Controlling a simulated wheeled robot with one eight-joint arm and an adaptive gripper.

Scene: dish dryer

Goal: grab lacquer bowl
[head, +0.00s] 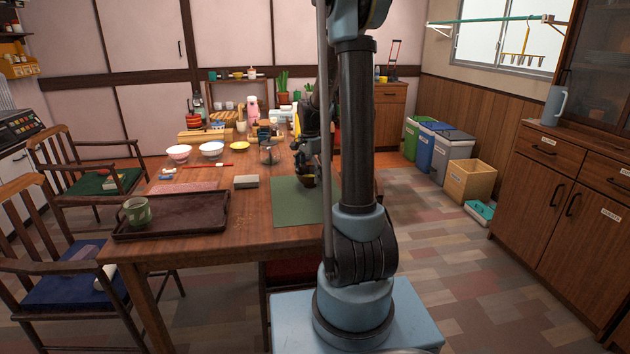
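A small dark brown bowl (306,182), which looks like the lacquer bowl, is at the far part of the green mat (290,210) on the wooden table. It is small in the head view and partly covered by my gripper. My gripper (307,172) points down right at the bowl, with its fingers at or just above the rim. Whether the fingers touch the bowl or close on its wall is too small to tell. Whether the bowl rests on the mat or hangs slightly above it is also unclear.
A dark tray (218,222) with a green cup (137,211) lies at the table's front left. A grey block (246,182) lies left of the mat. A pink bowl (179,152), a white bowl (211,149), a yellow dish (239,146) and a glass (269,153) stand farther back.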

